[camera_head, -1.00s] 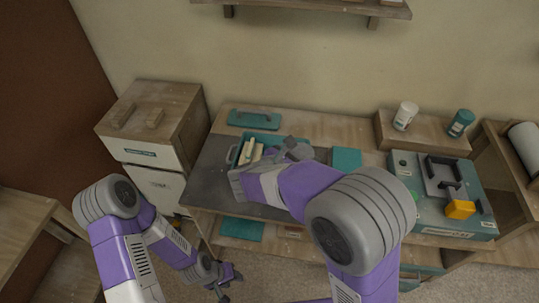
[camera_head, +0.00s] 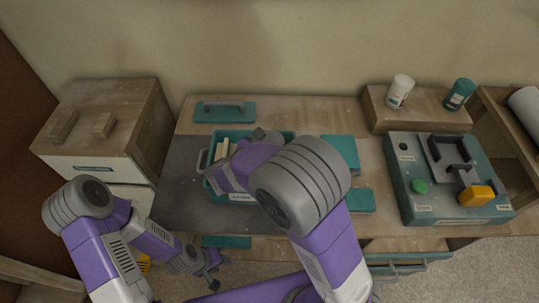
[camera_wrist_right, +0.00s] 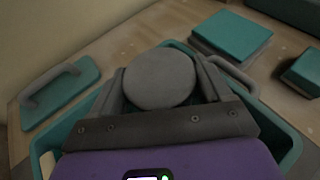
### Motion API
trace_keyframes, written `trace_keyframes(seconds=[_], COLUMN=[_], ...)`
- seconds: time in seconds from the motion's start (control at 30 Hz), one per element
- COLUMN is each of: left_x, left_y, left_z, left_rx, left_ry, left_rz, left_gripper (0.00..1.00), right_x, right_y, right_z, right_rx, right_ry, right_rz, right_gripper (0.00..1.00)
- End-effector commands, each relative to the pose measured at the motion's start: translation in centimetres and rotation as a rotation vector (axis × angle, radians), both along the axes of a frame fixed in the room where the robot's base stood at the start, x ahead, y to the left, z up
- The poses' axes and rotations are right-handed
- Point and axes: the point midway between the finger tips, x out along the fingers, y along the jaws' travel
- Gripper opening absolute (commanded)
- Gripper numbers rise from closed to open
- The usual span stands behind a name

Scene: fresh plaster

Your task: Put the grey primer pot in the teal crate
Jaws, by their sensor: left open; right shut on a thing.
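The teal crate (camera_head: 241,197) stands on the workbench, with its handle at the left end. Its rim also shows around my gripper in the right wrist view (camera_wrist_right: 288,152). My right gripper (camera_head: 258,137) is over the crate and shut on the round grey primer pot (camera_wrist_right: 160,79). The wrist view shows the pot's flat top between the two fingers, within the crate's outline. I cannot tell whether the pot touches the crate floor. My arm hides much of the crate in the head view. My left gripper (camera_head: 212,280) is open and empty, low in front of the bench.
Pale sticks (camera_head: 224,147) stand in the crate's left part. A teal lid with a handle (camera_head: 224,111) lies behind it, and teal boxes (camera_head: 341,153) lie to its right. A teal fixture (camera_head: 440,207) and two bottles stand farther right. Dark bench surface left of the crate is clear.

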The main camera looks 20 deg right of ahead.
Motion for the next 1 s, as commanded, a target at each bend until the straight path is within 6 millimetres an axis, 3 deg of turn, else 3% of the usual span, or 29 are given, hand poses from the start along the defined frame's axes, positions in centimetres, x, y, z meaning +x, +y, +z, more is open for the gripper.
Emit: trace_keyframes(seconds=[0.3,0.7,0.73,0.8,1.0], left_x=[0.0,0.0,0.0,0.0,0.0], left_y=[0.0,0.0,0.0,0.0,0.0], left_z=[-1.8,-2.0,-1.9,-1.9,-1.9], left_rx=[0.000,0.000,0.000,0.000,0.000], left_ry=[0.000,0.000,0.000,0.000,0.000], left_rz=[0.000,0.000,0.000,0.000,0.000], left_gripper=[0.43,0.43,0.43,0.43,0.43], right_x=[0.0,0.0,0.0,0.0,0.0], right_y=[0.0,0.0,0.0,0.0,0.0], right_z=[-3.7,-4.1,-4.1,-4.1,-4.1], right_rx=[-0.002,0.000,0.001,0.001,0.001], right_ry=[-0.001,-0.003,-0.001,-0.001,-0.001], right_rz=[0.000,0.000,0.000,0.000,0.000], right_gripper=[0.28,0.28,0.81,0.88,0.88])
